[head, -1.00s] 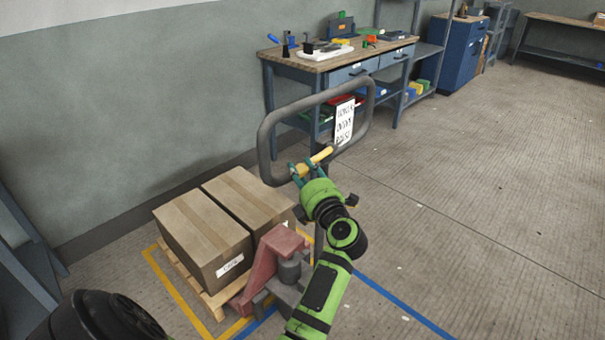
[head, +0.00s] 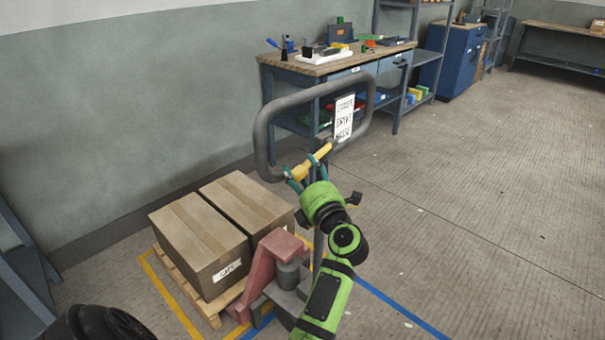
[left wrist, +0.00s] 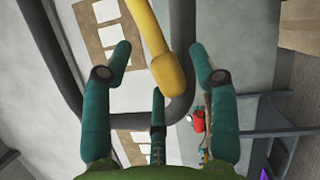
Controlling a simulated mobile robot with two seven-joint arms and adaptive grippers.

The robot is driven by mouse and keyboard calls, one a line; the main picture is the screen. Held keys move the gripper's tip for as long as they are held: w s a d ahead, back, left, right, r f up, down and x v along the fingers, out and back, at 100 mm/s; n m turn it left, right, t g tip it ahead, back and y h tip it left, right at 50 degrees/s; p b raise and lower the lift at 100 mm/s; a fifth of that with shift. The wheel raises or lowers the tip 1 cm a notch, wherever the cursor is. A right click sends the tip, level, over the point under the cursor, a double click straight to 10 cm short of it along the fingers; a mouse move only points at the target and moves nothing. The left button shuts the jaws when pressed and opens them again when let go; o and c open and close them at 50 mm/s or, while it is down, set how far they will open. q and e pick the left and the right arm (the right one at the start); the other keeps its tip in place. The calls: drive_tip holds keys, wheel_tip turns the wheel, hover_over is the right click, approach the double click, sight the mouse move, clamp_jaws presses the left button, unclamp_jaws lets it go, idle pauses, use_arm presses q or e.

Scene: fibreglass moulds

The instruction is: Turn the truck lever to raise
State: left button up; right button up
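The truck lever is a yellow bar (head: 316,161) at the grey loop handle (head: 262,128) of the pallet truck. It slants up to the right in the head view. A white placard (head: 344,118) beside it reads lower, drive, raise. My left gripper (head: 307,172) is at the lever with its teal fingers spread. In the left wrist view, the lever's rounded end (left wrist: 168,74) lies between my left gripper's fingers (left wrist: 160,60), with gaps on both sides. I cannot tell whether any finger touches it. My right gripper is not in view.
The truck's red body (head: 272,262) stands by a wooden pallet (head: 205,305) carrying two cardboard boxes (head: 205,245). Yellow and blue floor lines run around it. A workbench (head: 330,68) with tools stands behind the handle. The floor to the right is clear.

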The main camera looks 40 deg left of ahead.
use_arm(q)
drive_tip(key=shift+r, duration=0.15)
wheel_tip(320, 180, up, 10)
drive_tip(key=shift+f, duration=0.1)
idle(0.3)
